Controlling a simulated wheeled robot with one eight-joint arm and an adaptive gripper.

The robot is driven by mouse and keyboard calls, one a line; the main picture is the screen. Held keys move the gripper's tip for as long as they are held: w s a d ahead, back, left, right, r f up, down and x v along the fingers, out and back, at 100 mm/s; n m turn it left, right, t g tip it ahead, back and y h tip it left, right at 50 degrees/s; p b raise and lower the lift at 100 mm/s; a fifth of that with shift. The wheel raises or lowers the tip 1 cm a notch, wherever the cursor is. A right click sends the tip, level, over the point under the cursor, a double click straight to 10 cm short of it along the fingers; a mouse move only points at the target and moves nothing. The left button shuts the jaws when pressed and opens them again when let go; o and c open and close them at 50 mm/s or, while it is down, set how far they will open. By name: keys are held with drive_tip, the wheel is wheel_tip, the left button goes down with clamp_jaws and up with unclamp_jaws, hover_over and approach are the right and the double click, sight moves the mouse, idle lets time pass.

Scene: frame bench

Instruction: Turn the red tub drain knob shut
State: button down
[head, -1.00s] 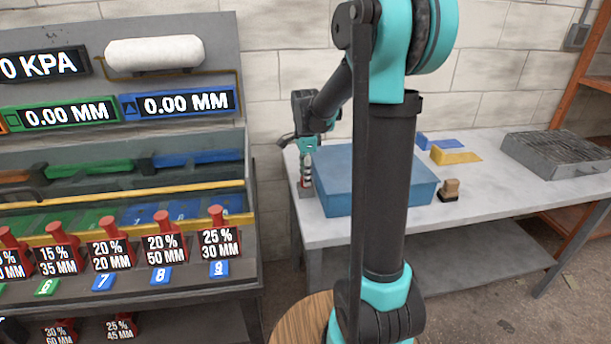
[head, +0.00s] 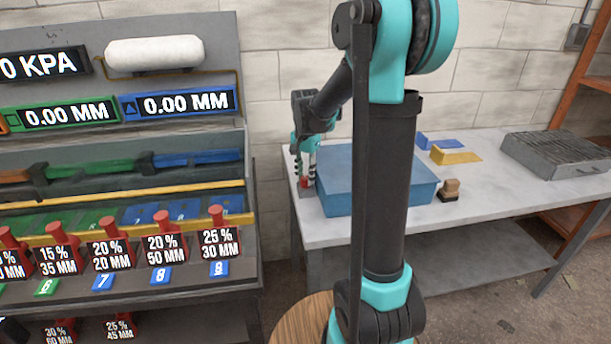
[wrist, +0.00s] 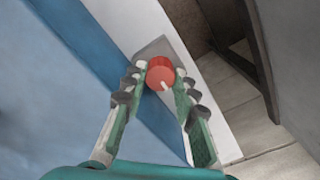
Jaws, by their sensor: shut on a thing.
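The red tub drain knob (wrist: 160,74) is a round red cap with a pale mark on it, mounted on a grey plate (wrist: 150,50) beside the blue tub. In the wrist view my gripper (wrist: 159,75) has one finger on each side of the knob and is shut on it. In the head view the gripper (head: 305,178) points down at the tub's left side, with a bit of the red knob (head: 303,183) showing by the fingers. The blue tub (head: 372,190) stands on the pale table; its wall also shows in the wrist view (wrist: 75,50).
A small brown block (head: 450,188) stands right of the tub. Blue and yellow pieces (head: 455,156) and a grey metal box (head: 560,155) lie further right on the table (head: 500,200). A bench with red levers (head: 165,222) stands at the left.

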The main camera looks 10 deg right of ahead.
idle(0.3)
drive_tip(key=c, duration=1.2)
unclamp_jaws()
